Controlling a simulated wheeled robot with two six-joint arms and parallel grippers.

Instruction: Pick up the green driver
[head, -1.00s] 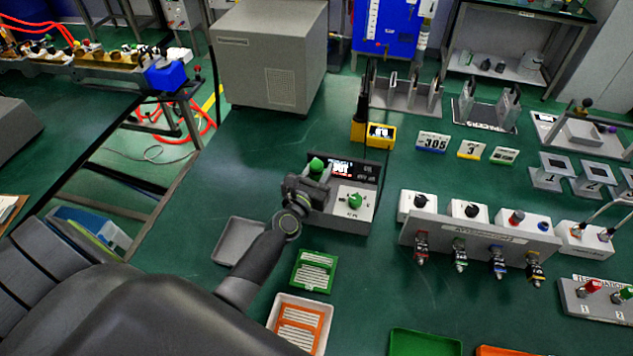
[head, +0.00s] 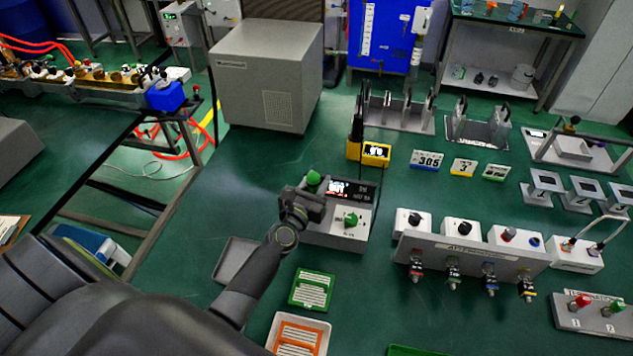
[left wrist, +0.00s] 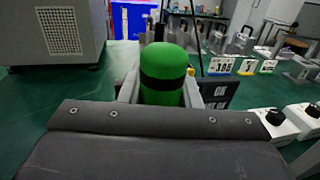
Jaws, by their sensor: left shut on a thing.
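The green driver (head: 313,181) stands upright at the left end of the grey control box (head: 333,239), its rounded top showing. In the left wrist view the driver (left wrist: 163,75) is a green cylinder with a black band. My left gripper (head: 311,194) is shut on it, with one grey finger on each side in the left wrist view (left wrist: 162,92). The driver's lower end is hidden by my gripper, so I cannot tell whether it touches anything below. My right gripper is not in view.
The control box has a lit display and a green knob (head: 351,220). A grey tray (head: 226,270), a green tray (head: 293,300) and a white tray with orange lie nearby. A connector panel (head: 470,255) stands to the right. The bench behind, towards the grey cabinet (head: 265,75), is clear.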

